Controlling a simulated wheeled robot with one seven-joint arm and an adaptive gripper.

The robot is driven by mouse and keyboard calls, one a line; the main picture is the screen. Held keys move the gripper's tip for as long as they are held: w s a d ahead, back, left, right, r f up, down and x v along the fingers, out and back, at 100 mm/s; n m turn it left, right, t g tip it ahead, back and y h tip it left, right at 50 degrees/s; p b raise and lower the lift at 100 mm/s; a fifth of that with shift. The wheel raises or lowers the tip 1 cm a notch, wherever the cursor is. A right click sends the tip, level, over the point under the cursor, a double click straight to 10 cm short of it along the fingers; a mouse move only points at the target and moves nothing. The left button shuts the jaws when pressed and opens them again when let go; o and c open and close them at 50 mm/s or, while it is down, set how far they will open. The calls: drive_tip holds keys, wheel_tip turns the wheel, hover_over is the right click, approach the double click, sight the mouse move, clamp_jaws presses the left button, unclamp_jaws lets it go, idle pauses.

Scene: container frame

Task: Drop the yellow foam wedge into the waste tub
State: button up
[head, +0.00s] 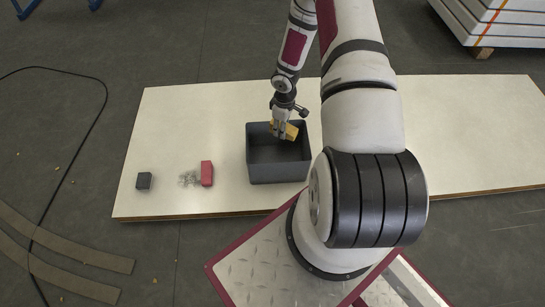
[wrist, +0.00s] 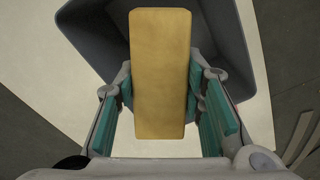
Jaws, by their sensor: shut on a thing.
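The yellow foam wedge (wrist: 160,75) is between the teal pads of my gripper (wrist: 160,100) in the wrist view. My gripper (head: 281,134) is shut on it. The tub also shows behind the wedge in the wrist view (wrist: 95,30). The tub's visible floor in the head view is empty. How high the wedge is above the tub floor I cannot tell.
The tub stands on a pale board (head: 160,115). Left of it are a red block (head: 207,173), a clear crumpled thing (head: 188,178) and a dark grey block (head: 144,181). My arm hides part of the board on the right. A black cable (head: 93,135) lies on the floor at left.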

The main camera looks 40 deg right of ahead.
wheel_tip(320, 180, down, 6)
drive_tip(key=b, duration=0.4)
drive_tip(key=o, duration=1)
drive_tip(key=shift+r, duration=0.15)
wheel_tip(320, 180, up, 12)
drive_tip(key=shift+f, duration=0.1)
